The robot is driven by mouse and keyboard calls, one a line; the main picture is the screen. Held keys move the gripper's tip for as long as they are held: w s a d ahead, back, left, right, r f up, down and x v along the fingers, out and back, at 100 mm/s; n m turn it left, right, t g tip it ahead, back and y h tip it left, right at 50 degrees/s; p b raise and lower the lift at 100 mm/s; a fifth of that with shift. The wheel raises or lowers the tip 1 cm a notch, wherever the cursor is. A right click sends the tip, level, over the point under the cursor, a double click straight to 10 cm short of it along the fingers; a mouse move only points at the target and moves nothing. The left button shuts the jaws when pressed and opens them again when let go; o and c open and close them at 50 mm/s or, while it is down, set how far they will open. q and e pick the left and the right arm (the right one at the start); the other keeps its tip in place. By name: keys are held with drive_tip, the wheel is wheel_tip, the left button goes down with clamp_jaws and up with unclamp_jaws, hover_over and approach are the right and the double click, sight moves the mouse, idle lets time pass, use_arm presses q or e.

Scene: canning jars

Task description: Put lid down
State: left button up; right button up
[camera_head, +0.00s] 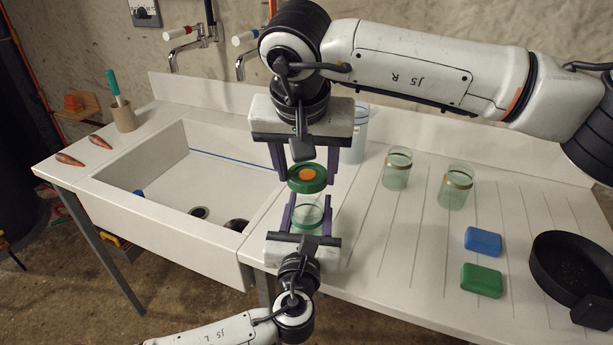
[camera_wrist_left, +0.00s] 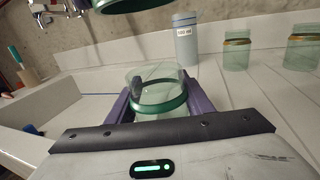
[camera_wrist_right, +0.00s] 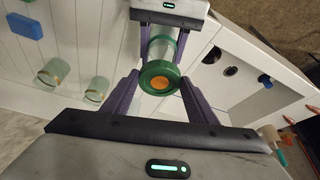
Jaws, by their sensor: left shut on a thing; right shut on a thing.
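My right gripper (camera_head: 306,178) is shut on a green lid with an orange centre (camera_head: 307,174). The lid is held up in the air, just above a clear glass jar (camera_head: 308,222) with a green band. In the left wrist view the lid (camera_wrist_left: 130,3) shows at the top edge, apart from the jar (camera_wrist_left: 158,92). My left gripper (camera_head: 309,206) is shut on that jar, one finger on each side. In the right wrist view the lid (camera_wrist_right: 159,78) sits between the fingertips, with the jar (camera_wrist_right: 160,48) beyond it. The jar's base is partly hidden.
Two glass jars with gold bands (camera_head: 397,168) (camera_head: 456,187) stand on the ribbed drainboard (camera_head: 390,245). A blue block (camera_head: 482,241), a green block (camera_head: 481,280) and a black pan (camera_head: 575,265) lie right. A tall container (camera_head: 358,135) stands behind. The sink (camera_head: 190,190) is left.

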use_arm(q)
drive_tip(key=shift+f, duration=0.1)
use_arm(e)
drive_tip(key=shift+d+f, duration=0.1)
drive_tip(key=s+d+f, duration=0.1)
drive_tip(key=d+f, duration=0.2)
drive_tip(key=d, duration=0.1)
drive_tip(key=s+d+f, duration=0.1)
drive_tip(key=d+f, duration=0.2)
drive_tip(key=d, duration=0.1)
drive_tip(key=s+d+f, duration=0.1)
drive_tip(key=d+f, duration=0.3)
drive_tip(key=shift+s+d, duration=0.4)
drive_tip(key=shift+f, duration=2.45)
drive_tip(key=o, duration=1.2)
drive_tip(key=shift+f, duration=0.15)
drive_tip(key=shift+c, duration=0.2)
